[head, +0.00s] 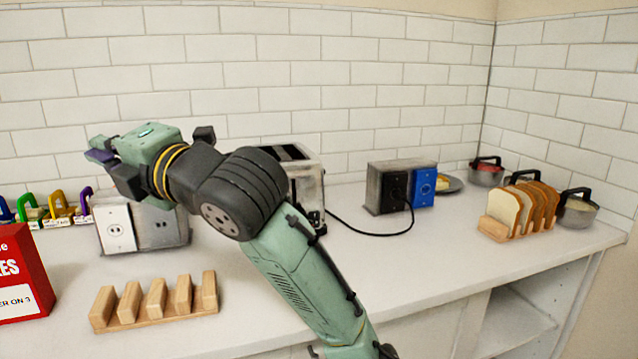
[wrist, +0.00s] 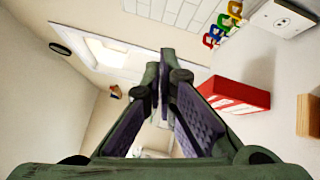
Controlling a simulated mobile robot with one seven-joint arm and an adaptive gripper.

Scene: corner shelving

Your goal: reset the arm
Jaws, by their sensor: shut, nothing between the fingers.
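My arm (head: 300,270) rises from the bottom of the head view and bends to the left over the counter. My gripper (head: 97,150) is at its end, in the air at the left, in front of the tiled wall. In the wrist view, the fingers of my gripper (wrist: 158,85) come together at their tips. The gripper is shut and holds nothing.
Below the arm are an outlet box (head: 178,226), an empty wooden rack (head: 155,305) and a red box (head: 20,275). A toaster (head: 300,165) stands behind the arm. A second outlet box (head: 385,190) and bread slices in a rack (head: 495,229) are right. The counter's middle is clear.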

